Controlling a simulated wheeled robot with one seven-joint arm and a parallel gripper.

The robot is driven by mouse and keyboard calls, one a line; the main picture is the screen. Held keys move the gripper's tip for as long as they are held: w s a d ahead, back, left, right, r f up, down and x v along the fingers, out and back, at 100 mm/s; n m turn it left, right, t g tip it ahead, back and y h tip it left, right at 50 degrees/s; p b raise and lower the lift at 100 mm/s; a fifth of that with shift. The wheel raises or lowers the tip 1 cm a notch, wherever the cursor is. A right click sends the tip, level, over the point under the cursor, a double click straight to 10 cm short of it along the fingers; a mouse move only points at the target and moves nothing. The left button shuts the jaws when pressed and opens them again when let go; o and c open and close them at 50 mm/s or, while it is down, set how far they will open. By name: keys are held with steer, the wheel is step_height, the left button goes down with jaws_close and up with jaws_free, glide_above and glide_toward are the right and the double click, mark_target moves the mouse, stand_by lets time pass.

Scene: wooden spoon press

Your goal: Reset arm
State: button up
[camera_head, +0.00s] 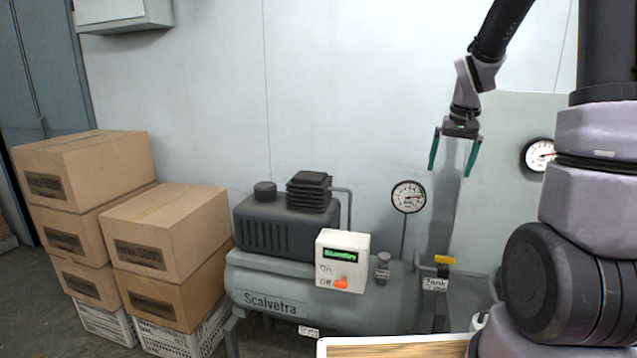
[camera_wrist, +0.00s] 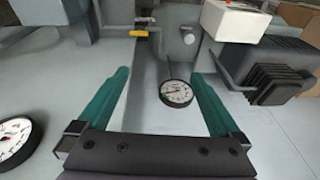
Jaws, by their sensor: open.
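My gripper (camera_head: 454,152) hangs from my arm at the upper right in the head view, with its two green fingers apart and nothing between them. In the wrist view the green fingers of my gripper (camera_wrist: 165,95) are also spread. It is above and to the right of the round pressure gauge (camera_head: 408,197), apart from it. That gauge also shows between the fingers in the wrist view (camera_wrist: 176,93), farther off.
A grey compressor (camera_head: 330,305) has a white control box (camera_head: 342,262) reading "Standby" with an orange switch (camera_head: 341,284), and a yellow valve handle (camera_head: 445,260). Another gauge (camera_head: 538,155) is on the right. Cardboard boxes (camera_head: 165,240) stand left. A wooden surface edge (camera_head: 395,348) is in front.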

steer(key=s+a+r+t+y, duration=0.1)
steer(key=s+a+r+t, duration=0.1)
steer(key=s+a+r, duration=0.2)
steer(key=s+a+r+t+y, duration=0.1)
steer(key=s+a+r, duration=0.4)
steer(key=s+r, duration=0.6)
steer(key=s+t, duration=0.1)
steer(key=s, duration=0.6)
steer(key=shift+a+m+t, duration=0.15)
steer(key=shift+m+t, duration=0.15)
